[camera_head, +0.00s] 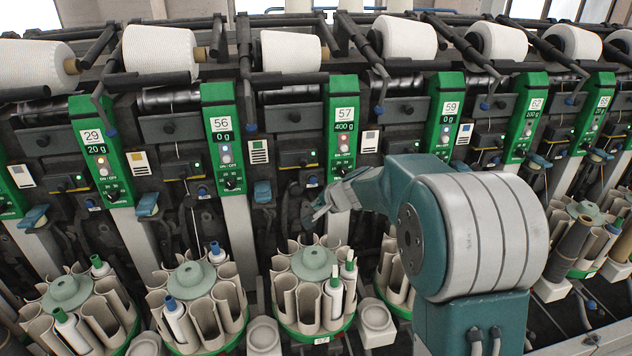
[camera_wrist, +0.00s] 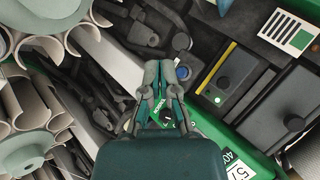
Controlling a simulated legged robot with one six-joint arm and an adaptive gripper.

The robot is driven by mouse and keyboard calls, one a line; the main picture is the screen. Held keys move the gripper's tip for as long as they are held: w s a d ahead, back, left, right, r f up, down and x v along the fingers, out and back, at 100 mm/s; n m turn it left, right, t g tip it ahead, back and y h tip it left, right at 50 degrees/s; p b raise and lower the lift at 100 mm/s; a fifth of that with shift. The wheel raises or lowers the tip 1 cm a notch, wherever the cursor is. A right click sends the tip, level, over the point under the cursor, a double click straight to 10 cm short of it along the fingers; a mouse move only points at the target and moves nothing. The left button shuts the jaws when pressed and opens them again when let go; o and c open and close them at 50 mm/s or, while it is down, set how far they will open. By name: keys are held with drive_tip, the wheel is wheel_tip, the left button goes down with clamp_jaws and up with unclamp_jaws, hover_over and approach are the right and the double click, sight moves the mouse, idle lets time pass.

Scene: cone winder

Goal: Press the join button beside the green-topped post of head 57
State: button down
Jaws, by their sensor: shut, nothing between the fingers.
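The green-topped post of head 57 (camera_head: 343,125) stands at centre in the head view, with "57" and "400 g" on its face. Its green face lies along the bottom in the wrist view (camera_wrist: 255,163), partly hidden by my gripper. A round blue button (camera_head: 312,180) sits in the dark panel left of the post's lower end. It also shows in the wrist view (camera_wrist: 183,72), just right of my fingertips. My gripper (camera_head: 314,214) is shut and empty, below the button in the head view; the wrist view shows its fingers together (camera_wrist: 157,68). I cannot tell whether it touches anything.
Similar green posts stand on both sides, including head 56 (camera_head: 222,135) and head 59 (camera_head: 447,115). A tube carousel (camera_head: 313,265) stands below head 57. A black box with a knob (camera_wrist: 290,110) projects right of the button in the wrist view.

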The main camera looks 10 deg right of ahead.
sight(313, 180)
drive_tip(key=shift+m, duration=0.8)
drive_tip(key=w+d+f, duration=0.2)
drive_tip(key=w+f, duration=0.1)
drive_tip(key=shift+w+d+f, duration=0.2)
drive_tip(key=shift+w, duration=0.1)
drive_tip(key=shift+a, duration=0.15)
drive_tip(key=w, duration=0.8)
drive_tip(key=shift+w, duration=0.4)
drive_tip(key=shift+w, duration=0.15)
drive_tip(key=shift+w, duration=0.2)
